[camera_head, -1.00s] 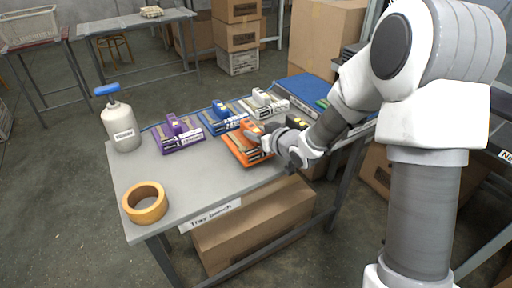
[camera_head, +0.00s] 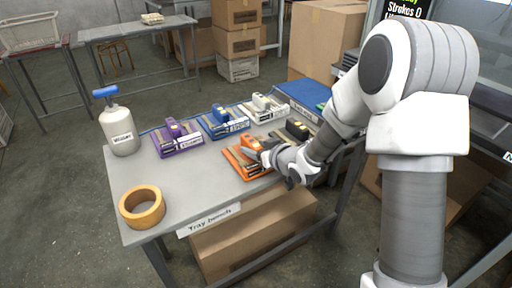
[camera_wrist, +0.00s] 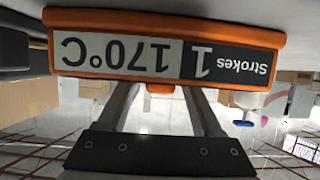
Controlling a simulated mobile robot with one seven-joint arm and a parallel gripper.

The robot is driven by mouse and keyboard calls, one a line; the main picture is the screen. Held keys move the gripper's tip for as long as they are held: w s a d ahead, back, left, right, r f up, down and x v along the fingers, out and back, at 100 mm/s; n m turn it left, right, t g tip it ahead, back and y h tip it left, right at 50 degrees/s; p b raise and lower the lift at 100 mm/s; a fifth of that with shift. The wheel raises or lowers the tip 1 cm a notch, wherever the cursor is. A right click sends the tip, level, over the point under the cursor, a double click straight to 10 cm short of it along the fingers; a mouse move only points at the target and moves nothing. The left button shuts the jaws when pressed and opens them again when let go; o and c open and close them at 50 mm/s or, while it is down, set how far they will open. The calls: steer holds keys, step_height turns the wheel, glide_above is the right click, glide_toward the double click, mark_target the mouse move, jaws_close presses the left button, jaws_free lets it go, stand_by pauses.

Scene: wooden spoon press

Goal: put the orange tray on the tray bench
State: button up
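The orange tray (camera_head: 237,158) is low over the front right of the grey tray bench (camera_head: 180,180), whose front label reads "Tray bench". I cannot tell whether its underside touches the top. My gripper (camera_head: 262,157) is at the tray's right side, shut on it as far as I can see. In the wrist view the tray's front label (camera_wrist: 120,52) is upside down and reads "Strokes 1" and "170°C". The gripper's two fingers (camera_wrist: 162,95) reach up behind this label, and their tips and contact are hidden.
A purple tray (camera_head: 170,148), blue tray (camera_head: 215,131) and white tray (camera_head: 256,117) stand along the back. A white bottle (camera_head: 118,130) and tape roll (camera_head: 127,212) are left. The bench's middle left is clear.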

steer(key=shift+r, duration=0.2)
steer(key=s+d+r+m+g+h+p, duration=0.3)
steer(key=s+d+r+h, duration=0.5)
steer(key=s+d+r, duration=0.9)
steer(key=s+r+m+g, duration=0.1)
steer(key=s+m+g, duration=0.1)
steer(key=s, duration=1.4)
steer(key=shift+s+a+m+g+y, duration=0.2)
steer(key=shift+m+g+y, duration=0.1)
steer(key=shift+m, duration=0.6)
